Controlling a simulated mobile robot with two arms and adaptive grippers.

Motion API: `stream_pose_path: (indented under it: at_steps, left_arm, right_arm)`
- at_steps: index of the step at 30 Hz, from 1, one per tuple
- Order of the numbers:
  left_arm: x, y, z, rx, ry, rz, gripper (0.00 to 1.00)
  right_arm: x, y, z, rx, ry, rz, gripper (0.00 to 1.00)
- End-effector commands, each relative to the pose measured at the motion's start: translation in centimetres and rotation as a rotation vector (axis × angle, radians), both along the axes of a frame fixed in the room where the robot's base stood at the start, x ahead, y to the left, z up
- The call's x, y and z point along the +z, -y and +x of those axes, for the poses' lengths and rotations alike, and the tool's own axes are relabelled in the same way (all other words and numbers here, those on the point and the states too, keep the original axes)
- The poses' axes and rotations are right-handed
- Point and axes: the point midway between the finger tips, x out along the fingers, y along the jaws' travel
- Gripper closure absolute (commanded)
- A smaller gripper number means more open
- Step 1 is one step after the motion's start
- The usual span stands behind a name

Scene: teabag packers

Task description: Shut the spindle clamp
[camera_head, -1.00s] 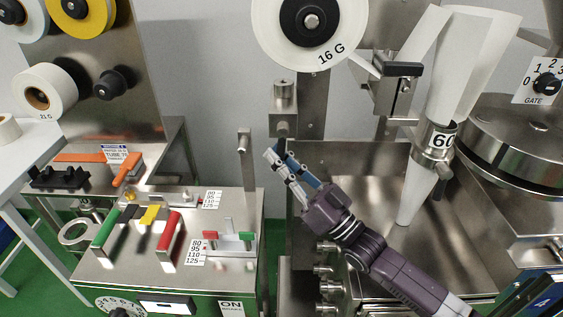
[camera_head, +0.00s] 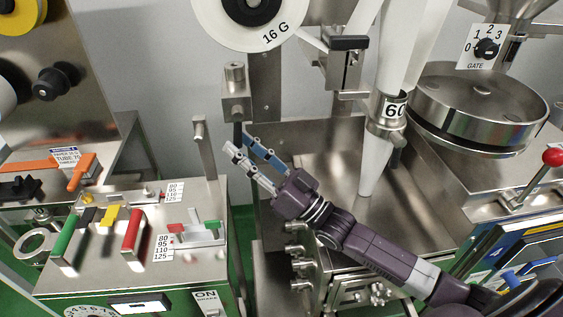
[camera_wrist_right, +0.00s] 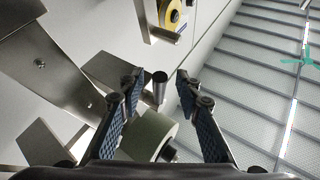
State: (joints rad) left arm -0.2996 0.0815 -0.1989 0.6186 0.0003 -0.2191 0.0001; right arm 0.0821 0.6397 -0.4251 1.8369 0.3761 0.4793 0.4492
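A steel block (camera_head: 236,104) stands on a steel upright below the large 16 G roll, and a black lever (camera_head: 237,130) hangs from it. No label marks it as the spindle clamp. My right gripper (camera_head: 239,143) is open, its blue-padded fingers apart at the lower end of the lever. In the right wrist view, a dark round-ended rod (camera_wrist_right: 160,88) shows in the gap between the open fingers (camera_wrist_right: 157,86), apparently free of both pads. I cannot tell whether it is that lever. My left gripper is not in view.
The 16 G roll (camera_head: 252,18) is above, and a black-handled bracket (camera_head: 348,44) is at its right. A steel post (camera_head: 205,150) rises left of my gripper.

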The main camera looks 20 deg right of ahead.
Motion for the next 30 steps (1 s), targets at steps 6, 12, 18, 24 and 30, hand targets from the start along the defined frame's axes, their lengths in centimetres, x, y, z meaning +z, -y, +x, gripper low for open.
stream_pose_path:
  at_steps: [6,12,18,24,30]
  left_arm:
    - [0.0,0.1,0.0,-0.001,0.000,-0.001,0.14]
    - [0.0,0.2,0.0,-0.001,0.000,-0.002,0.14]
    - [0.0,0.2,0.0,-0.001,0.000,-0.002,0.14]
    - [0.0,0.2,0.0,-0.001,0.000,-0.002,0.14]
    - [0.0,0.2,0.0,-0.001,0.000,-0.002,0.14]
  right_arm:
    - [-1.9,2.4,-3.3,-0.001,-0.005,-0.003,0.68]
    - [-1.9,4.5,-6.3,0.000,-0.005,-0.002,0.68]
    - [-1.8,6.4,-8.9,-0.001,-0.004,-0.001,0.68]
    - [-1.8,7.9,-10.9,-0.001,-0.003,-0.001,0.68]
    - [-1.7,8.6,-11.9,-0.001,-0.001,0.000,0.68]
